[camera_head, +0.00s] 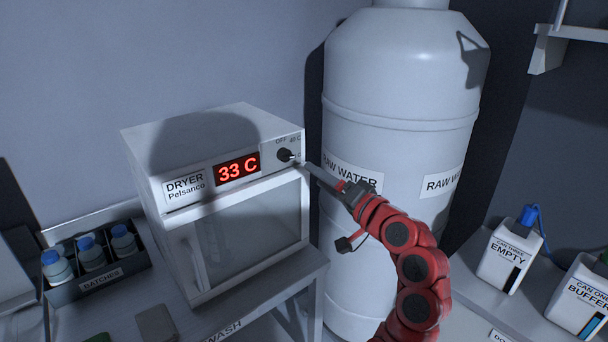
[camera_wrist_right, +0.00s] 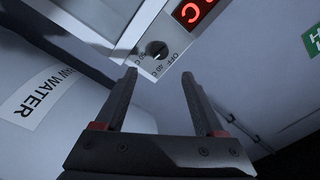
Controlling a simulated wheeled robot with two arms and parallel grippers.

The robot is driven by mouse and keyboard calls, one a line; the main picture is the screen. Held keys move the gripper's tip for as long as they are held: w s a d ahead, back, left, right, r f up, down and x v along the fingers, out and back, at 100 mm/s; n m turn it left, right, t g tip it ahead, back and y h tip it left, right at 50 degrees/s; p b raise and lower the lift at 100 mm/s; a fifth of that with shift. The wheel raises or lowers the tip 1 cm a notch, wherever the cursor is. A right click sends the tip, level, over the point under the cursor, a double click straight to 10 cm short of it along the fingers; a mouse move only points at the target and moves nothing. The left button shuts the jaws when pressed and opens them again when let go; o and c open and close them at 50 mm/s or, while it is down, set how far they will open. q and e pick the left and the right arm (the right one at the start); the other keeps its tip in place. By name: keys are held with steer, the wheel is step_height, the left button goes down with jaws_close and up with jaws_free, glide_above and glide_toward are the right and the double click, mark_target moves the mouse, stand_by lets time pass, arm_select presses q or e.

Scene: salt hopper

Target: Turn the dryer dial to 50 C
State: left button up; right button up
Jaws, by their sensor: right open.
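The dryer (camera_head: 250,225) is a white box on a table, with a dark glass door and a red display (camera_head: 237,169) reading 33 C. Its small black dial (camera_head: 285,155) sits at the right end of the front panel, with an OFF mark beside it. The dial also shows in the right wrist view (camera_wrist_right: 156,50), with a light pointer line on it. My right gripper (camera_head: 298,163) is close to the dial, coming from the right. In the wrist view its two fingers (camera_wrist_right: 160,82) are apart and empty, with the dial beyond the tips. My left gripper is not in view.
A large white raw water tank (camera_head: 400,90) stands just right of the dryer. A rack marked BATCHES (camera_head: 100,283) with blue-capped bottles is at the left. White cans marked EMPTY (camera_head: 508,255) and BUFFER (camera_head: 582,300) stand at the right.

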steer(key=b+v, duration=0.1)
steer(key=v, duration=0.6)
